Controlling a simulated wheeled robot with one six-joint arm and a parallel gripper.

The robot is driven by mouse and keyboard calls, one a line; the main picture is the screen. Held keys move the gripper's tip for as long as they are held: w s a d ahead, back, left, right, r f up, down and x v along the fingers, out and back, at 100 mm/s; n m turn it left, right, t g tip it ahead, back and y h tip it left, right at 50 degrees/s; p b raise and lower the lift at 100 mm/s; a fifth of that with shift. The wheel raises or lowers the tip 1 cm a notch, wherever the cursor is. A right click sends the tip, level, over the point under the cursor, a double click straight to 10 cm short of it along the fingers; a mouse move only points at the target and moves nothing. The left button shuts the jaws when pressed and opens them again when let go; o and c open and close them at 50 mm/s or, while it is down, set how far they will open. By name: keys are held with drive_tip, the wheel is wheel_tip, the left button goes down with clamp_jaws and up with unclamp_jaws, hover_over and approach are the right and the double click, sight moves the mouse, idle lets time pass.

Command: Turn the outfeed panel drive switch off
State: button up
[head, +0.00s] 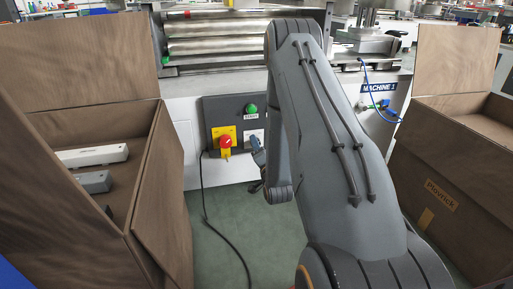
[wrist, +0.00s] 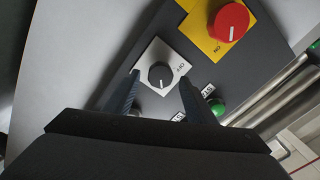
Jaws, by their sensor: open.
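A dark grey control panel (head: 216,109) is on the front of a white machine. In the wrist view, a black rotary knob (wrist: 161,76) sits on a white plate (wrist: 178,61); its white pointer line points down in the picture. A red rotary switch (wrist: 229,21) on a yellow plate (wrist: 203,37) is beside it, with its white line near an "ON" label. The red switch also shows in the head view (head: 225,142). My gripper (wrist: 159,76) is open, its fingers on either side of the black knob. Contact cannot be told. I cannot read which switch is the drive switch.
A green button (wrist: 218,106) is close to the right finger. A black cable (head: 205,200) hangs to the green floor. Metal rollers (head: 215,40) are above the panel.

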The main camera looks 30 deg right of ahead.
drive_tip(key=shift+b+x, duration=0.35)
drive_tip(key=shift+x, duration=0.95)
drive_tip(key=c, duration=1)
drive_tip(key=shift+c, duration=0.2)
